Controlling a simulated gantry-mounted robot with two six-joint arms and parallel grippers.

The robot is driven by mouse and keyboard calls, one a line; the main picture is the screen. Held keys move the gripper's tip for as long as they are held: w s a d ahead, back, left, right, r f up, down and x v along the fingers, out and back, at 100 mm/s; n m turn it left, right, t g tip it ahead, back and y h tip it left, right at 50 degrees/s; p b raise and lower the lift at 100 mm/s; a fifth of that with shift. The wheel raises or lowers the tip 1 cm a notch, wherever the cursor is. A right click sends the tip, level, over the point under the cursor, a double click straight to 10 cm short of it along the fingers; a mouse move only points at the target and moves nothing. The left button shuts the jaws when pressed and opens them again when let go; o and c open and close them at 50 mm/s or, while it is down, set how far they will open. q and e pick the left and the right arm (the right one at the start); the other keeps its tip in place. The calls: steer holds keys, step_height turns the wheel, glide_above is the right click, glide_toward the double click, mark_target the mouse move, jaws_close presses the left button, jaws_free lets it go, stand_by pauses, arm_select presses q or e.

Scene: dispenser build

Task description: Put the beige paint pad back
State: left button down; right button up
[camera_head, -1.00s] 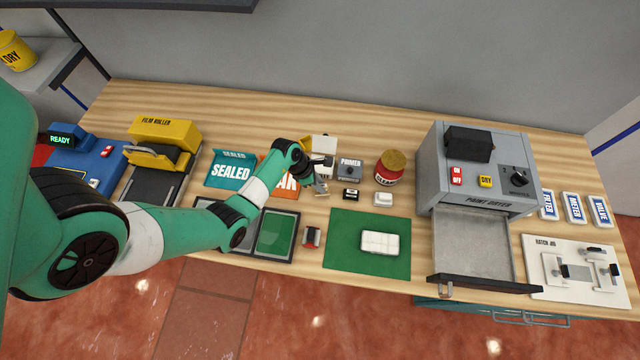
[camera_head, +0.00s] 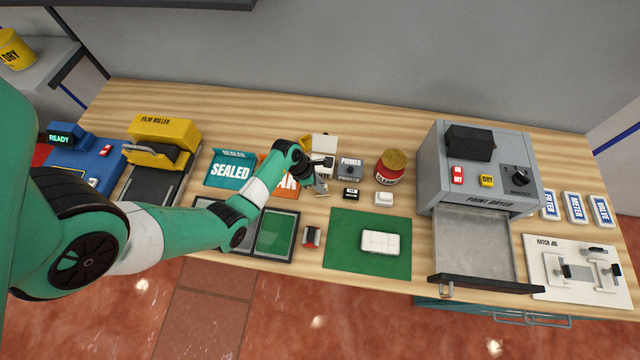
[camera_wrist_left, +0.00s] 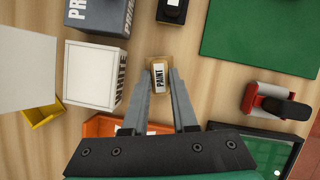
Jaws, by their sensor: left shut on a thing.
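The beige paint pad (camera_wrist_left: 158,76), a small block with a white label reading PAINT, sits between the fingertips of my left gripper (camera_wrist_left: 161,82) in the left wrist view. The gripper is shut on it. I cannot tell whether the pad touches the table. A white pad (camera_head: 383,199) lies right of the black one. My right gripper is out of view.
A grey primer box (camera_head: 350,169) and a red jar (camera_head: 389,170) stand behind the pads. A green mat (camera_head: 345,260) holds a white case (camera_head: 381,242). A red-and-black tool (camera_head: 311,237) lies left of the mat. The paint dryer's drawer (camera_head: 475,248) is open at right.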

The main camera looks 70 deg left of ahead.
arm_select(q)
steer(key=shift+f, duration=0.15)
jaws_free()
stand_by(0.4)
step_height(320, 180, up, 8)
steer(key=p, duration=0.9)
stand_by(0.4)
stand_by(0.4)
